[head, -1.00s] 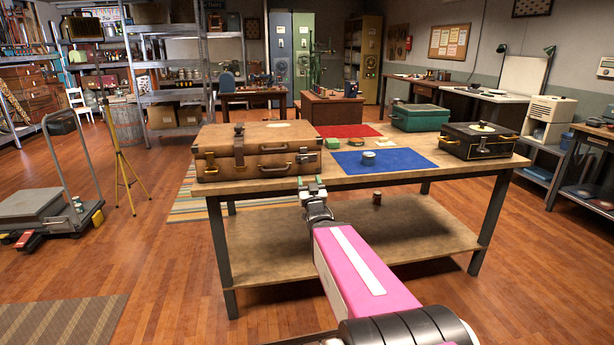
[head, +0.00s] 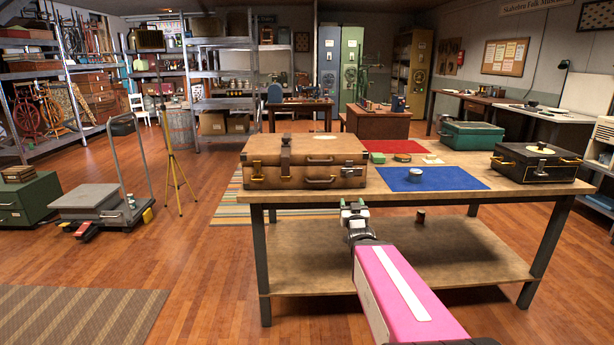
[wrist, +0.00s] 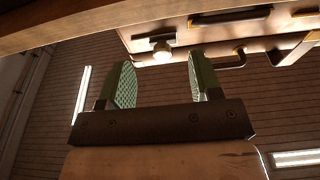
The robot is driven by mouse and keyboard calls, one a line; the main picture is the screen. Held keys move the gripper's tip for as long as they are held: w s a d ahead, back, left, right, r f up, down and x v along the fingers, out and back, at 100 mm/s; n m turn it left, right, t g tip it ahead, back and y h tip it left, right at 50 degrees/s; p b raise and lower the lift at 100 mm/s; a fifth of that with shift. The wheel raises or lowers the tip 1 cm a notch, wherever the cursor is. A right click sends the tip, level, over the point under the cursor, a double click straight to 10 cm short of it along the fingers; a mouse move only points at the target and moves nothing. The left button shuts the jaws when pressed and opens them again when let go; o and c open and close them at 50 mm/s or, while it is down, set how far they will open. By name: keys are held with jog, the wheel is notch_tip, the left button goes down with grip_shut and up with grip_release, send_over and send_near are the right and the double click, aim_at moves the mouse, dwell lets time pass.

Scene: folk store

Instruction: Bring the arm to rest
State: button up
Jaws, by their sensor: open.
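My gripper (head: 353,204) is in front of the table's near edge, close to the brown suitcase's right end in the head view. In the wrist view my gripper (wrist: 160,85) shows two green, textured fingers held apart with nothing between them. My pink arm stretches from the lower right towards the table. The brown suitcase (head: 270,165) lies shut on the workbench (head: 350,190). Its handle and latches also show beyond the fingers in the wrist view (wrist: 230,40).
A blue mat (head: 450,182) with a small tin (head: 416,175) lies on the bench. A black case (head: 535,166) and a green box (head: 487,135) stand at its right. A trolley (head: 95,202) and a yellow tripod (head: 178,180) stand left.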

jog(key=s+a+f+g, duration=0.1)
jog(key=s+f+g, duration=0.1)
jog(key=f+g, duration=0.45)
jog(key=s+a+f+g, duration=0.15)
jog(key=f+g, duration=0.25)
jog(key=f, duration=0.5)
jog(key=s+a+f+g, duration=0.1)
jog(key=s+f+g, duration=0.2)
jog(key=s+g, duration=0.2)
jog(key=s+a+f+g, duration=0.1)
jog(key=s+f+g, duration=0.3)
jog(key=s, duration=0.5)
jog(key=shift+s+g+y, duration=0.25)
jog(key=shift+g+y, duration=0.15)
jog(key=shift+g, duration=0.05)
jog(key=shift+f, duration=0.1)
